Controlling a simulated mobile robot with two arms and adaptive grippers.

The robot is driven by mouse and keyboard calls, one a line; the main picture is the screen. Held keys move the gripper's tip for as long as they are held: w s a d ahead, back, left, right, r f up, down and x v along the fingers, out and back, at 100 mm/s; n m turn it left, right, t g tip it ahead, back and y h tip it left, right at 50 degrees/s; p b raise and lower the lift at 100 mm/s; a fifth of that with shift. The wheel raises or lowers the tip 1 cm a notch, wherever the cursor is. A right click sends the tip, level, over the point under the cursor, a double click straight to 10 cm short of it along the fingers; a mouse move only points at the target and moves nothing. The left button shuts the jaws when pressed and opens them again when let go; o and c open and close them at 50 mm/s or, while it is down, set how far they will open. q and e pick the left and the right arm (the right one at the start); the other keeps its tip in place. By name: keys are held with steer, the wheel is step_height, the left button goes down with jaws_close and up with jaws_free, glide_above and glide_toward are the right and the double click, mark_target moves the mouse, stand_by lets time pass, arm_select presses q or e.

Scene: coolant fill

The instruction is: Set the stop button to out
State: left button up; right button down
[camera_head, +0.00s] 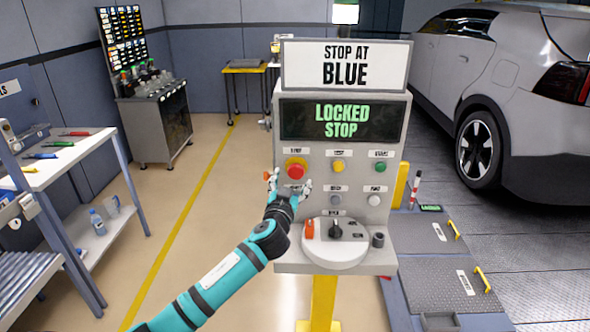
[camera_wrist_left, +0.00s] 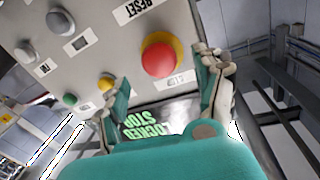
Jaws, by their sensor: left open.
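The stop button (camera_head: 296,169) is a red mushroom head on a yellow ring, at the upper left of the grey control panel (camera_head: 330,156). It also shows in the left wrist view (camera_wrist_left: 160,58). The panel's display (camera_head: 342,120) reads "LOCKED STOP" in green. My left gripper (camera_head: 288,182) is open just below and in front of the button. In the left wrist view its fingers (camera_wrist_left: 165,90) stand apart, with the button between and beyond them. I cannot tell whether they touch it. My right gripper is not in view.
A yellow button (camera_head: 338,166), a green button (camera_head: 380,167), grey and white knobs, and a round dial plate (camera_head: 336,247) share the panel. A sign (camera_head: 345,66) reading "STOP AT BLUE" tops it. A workbench (camera_head: 70,160) stands left, a car (camera_head: 500,90) right.

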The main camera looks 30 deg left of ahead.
mark_target(295, 173)
arm_select(q)
steer(key=x, duration=0.5)
steer(key=shift+p, duration=0.4)
steer(key=shift+c, duration=0.4)
jaws_close()
